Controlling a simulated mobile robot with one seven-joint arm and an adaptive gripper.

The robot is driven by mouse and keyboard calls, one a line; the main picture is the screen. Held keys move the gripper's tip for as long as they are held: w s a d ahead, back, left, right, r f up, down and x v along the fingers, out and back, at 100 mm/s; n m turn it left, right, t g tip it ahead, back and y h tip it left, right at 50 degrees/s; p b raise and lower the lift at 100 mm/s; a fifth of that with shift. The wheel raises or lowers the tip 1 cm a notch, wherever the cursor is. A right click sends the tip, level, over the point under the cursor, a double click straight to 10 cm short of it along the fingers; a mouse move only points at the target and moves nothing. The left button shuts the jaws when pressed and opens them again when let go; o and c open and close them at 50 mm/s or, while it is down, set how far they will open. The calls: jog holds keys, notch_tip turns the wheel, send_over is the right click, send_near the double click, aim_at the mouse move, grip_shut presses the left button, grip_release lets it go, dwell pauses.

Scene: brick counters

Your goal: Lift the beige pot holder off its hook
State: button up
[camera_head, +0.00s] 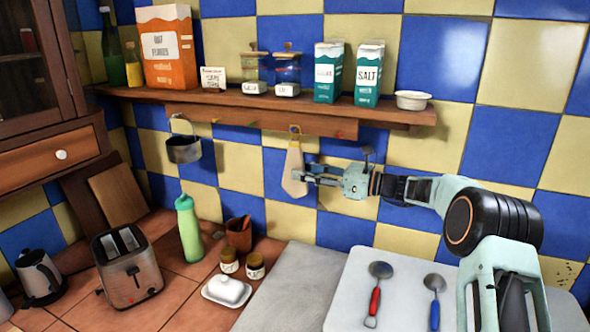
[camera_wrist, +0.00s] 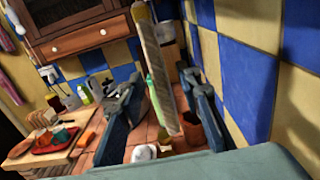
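The beige pot holder (camera_head: 294,172) hangs from a hook on the board under the wall shelf, in front of the tiled wall. My gripper (camera_head: 304,177) is at its lower right side, level with its lower half. In the wrist view the pot holder (camera_wrist: 158,78) shows nearly edge-on, as a long pale strip between the two fingers of my gripper (camera_wrist: 163,82). The fingers are apart, with gaps visible on both sides of the strip. The hook is not clear in the wrist view.
The wooden shelf (camera_head: 270,103) with boxes and jars juts out above. A dark pot (camera_head: 184,150) hangs to the left. A green bottle (camera_head: 188,228), toaster (camera_head: 128,267) and butter dish (camera_head: 227,291) stand on the counter below. The tiled wall is close behind my gripper.

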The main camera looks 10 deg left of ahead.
jog(key=shift+w+a, duration=0.15)
jog(key=shift+a, duration=0.95)
grip_shut()
